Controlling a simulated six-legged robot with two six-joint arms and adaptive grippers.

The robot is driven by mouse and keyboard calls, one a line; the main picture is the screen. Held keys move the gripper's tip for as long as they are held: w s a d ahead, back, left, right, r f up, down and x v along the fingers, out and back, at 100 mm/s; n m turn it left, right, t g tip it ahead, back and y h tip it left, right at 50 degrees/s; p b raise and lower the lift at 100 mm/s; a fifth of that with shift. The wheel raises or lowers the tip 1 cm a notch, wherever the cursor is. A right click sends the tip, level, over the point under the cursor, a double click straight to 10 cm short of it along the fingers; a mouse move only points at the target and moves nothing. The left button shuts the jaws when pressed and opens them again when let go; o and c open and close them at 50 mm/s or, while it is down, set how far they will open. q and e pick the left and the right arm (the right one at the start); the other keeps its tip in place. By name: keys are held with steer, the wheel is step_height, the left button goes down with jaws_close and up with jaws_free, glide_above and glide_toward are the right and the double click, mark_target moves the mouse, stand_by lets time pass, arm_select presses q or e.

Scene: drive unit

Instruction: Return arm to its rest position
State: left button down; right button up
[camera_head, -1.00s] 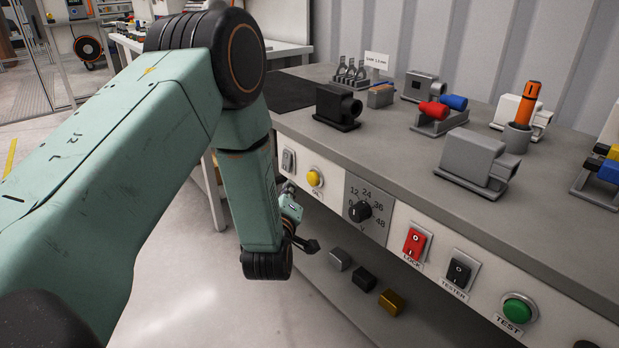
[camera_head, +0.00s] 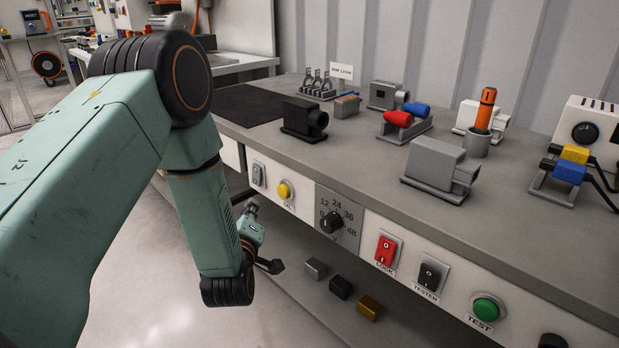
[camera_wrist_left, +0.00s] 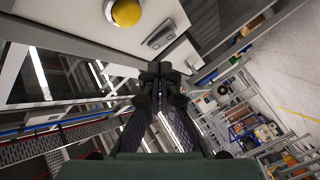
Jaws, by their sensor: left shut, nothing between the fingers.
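My left arm comes in from the left in the head view. Its forearm hangs down in front of the grey workbench (camera_head: 300,135). My left gripper (camera_head: 272,266) is low, near the bench's front panel and left of the lower shelf, and holds nothing. In the left wrist view the gripper fingers (camera_wrist_left: 160,72) are together, close below the panel's yellow button (camera_wrist_left: 126,12). The same yellow button (camera_head: 284,191) shows in the head view above the gripper. My right gripper is in neither view.
The front panel carries a voltage dial (camera_head: 331,222), a red lock switch (camera_head: 386,251), a black tester switch (camera_head: 429,274) and a green test button (camera_head: 486,309). Grey, black and gold blocks (camera_head: 341,288) lie on the lower shelf. Several motor-like parts stand on the bench top. Floor at lower left is open.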

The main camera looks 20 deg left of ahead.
arm_select(q)
steer(key=s+d+f+m+g+h+p, duration=0.1)
steer(key=s+d+f+m+g+h, duration=0.25)
steer(key=s+f, duration=0.3)
steer(key=s+d+f+m+g+h+p, duration=0.1)
steer(key=s+d+f+m+g+h, duration=0.1)
steer(key=s+d+f+m+g, duration=0.45)
steer(key=s+d+f+m+g+p, duration=0.1)
steer(key=s+m+g+p, duration=0.1)
steer(key=s, duration=1)
steer(key=s+d+f+m+g+h+p, duration=0.1)
steer(key=s+d+f+m+g+p, duration=0.1)
steer(key=s, duration=1)
steer(key=shift+g+p, duration=0.3)
steer(key=shift+g, duration=0.6)
